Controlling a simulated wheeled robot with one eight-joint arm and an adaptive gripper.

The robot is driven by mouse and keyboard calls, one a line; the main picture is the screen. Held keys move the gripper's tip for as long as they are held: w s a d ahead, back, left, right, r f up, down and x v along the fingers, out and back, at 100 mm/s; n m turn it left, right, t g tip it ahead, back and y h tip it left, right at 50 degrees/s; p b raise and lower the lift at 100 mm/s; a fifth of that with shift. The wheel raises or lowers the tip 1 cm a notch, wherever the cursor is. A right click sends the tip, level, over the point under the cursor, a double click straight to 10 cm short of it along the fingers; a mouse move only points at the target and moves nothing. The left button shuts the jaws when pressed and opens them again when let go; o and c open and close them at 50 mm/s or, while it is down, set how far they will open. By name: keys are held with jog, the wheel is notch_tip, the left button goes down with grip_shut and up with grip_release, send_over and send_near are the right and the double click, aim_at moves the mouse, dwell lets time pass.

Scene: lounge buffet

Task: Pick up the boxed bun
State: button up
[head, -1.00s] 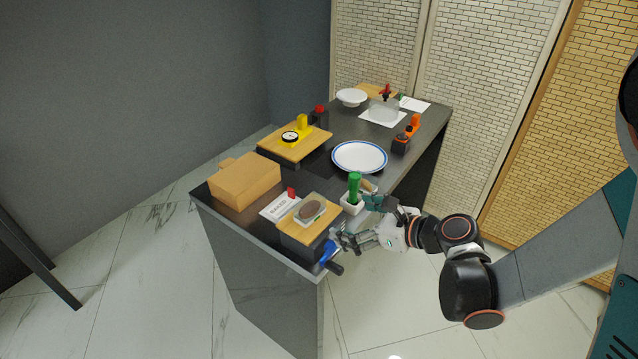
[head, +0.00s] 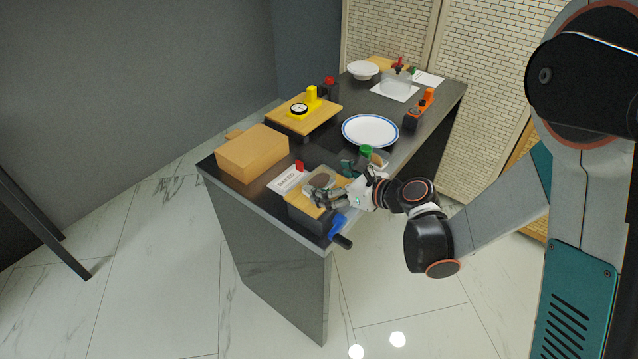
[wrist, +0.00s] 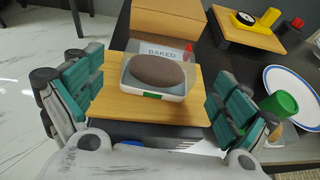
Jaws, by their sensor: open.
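The boxed bun (wrist: 158,72) is a brown oval bun in a clear, pale tray with a green label on its front. It sits on a small wooden board on a dark stand, near the counter's front corner; in the head view the bun (head: 321,181) is partly covered by my gripper. My gripper (wrist: 150,100) is open, with one teal-padded finger on each side of the board in the wrist view. The fingers are apart from the box. In the head view my gripper (head: 338,184) reaches in from the right at the board's edge.
A card reading "BAKED" (wrist: 163,50) with a red clip stands behind the bun. A cardboard-coloured box (head: 252,154) is to the left. A green-topped item (wrist: 279,103) is close beside my right finger. A blue-handled item (head: 338,226) hangs at the front edge. A plate (head: 370,131) lies farther back.

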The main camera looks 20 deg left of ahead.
aim_at(326, 180)
jog(key=b+x, duration=0.1)
jog(key=x, duration=0.3)
jog(key=shift+a, duration=0.15)
jog(key=c, duration=1.1)
jog(key=shift+c, duration=0.3)
notch_tip(326, 180, up, 20)
jog(key=p, duration=0.6)
jog(key=shift+p, duration=0.4)
